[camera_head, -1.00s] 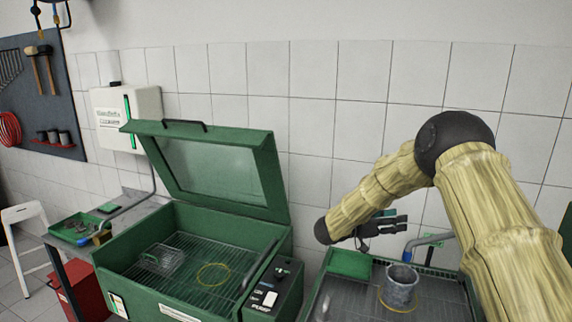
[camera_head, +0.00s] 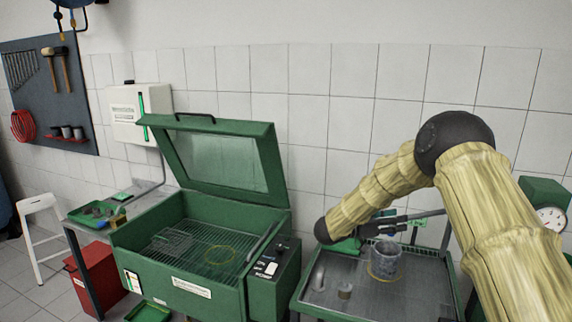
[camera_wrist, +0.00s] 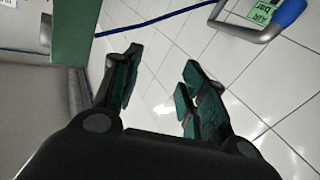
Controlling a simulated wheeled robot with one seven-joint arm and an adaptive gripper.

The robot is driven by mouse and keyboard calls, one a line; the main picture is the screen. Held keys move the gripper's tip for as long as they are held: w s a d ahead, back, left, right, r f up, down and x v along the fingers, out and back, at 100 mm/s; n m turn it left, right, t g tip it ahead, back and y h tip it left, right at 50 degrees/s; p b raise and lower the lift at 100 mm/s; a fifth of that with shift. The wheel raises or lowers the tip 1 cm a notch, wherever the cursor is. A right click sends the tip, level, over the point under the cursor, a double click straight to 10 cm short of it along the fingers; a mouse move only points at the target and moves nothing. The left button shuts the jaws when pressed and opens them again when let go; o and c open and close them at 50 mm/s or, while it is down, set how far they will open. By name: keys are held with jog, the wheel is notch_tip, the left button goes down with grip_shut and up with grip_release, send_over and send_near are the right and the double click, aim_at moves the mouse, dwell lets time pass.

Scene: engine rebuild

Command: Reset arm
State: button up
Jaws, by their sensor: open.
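My arm crosses the right side of the head view. My gripper (camera_head: 390,224) is past the end of the forearm, above the back part of a grey work tray, and is partly hidden by my arm. In the wrist view my gripper (camera_wrist: 158,85) has its two fingers spread apart with nothing between them. White wall tiles show behind the fingers.
A green washer (camera_head: 190,260) with its lid raised stands in the middle. A grey cylinder (camera_head: 385,260) stands on the tray (camera_head: 330,300) below my gripper. A dial gauge (camera_head: 549,218) is at right. A red bin (camera_head: 97,277) and white stool (camera_head: 42,232) are left.

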jog(key=s+a+f+n+t+y, duration=0.25)
jog(key=s+f+y, duration=0.2)
jog(key=f, duration=0.55)
jog(key=s+a+f+n+t+y, duration=0.25)
jog(key=s+f+n, duration=0.2)
jog(key=f, duration=0.65)
jog(key=s+a+f+n+t+y, duration=0.1)
jog(key=s+f+n+y, duration=0.3)
jog(key=f, duration=0.6)
jog(key=s+a+f+g+y, duration=0.25)
jog(key=s+f, duration=0.55)
jog(key=s, duration=0.4)
jog(key=s+a+f+n+g+y, duration=0.15)
jog(key=s+g, duration=0.25)
jog(key=s, duration=1.3)
jog(key=s+a+f+g+y, duration=0.1)
jog(key=s+f+g+y, duration=0.15)
jog(key=s, duration=1.35)
notch_tip(320, 180, down, 10)
jog(key=g+b, duration=0.1)
jog(key=b, duration=0.9)
jog(key=shift+s+a, duration=0.2)
jog(key=shift+s, duration=0.05)
jog(key=shift+r, duration=0.1)
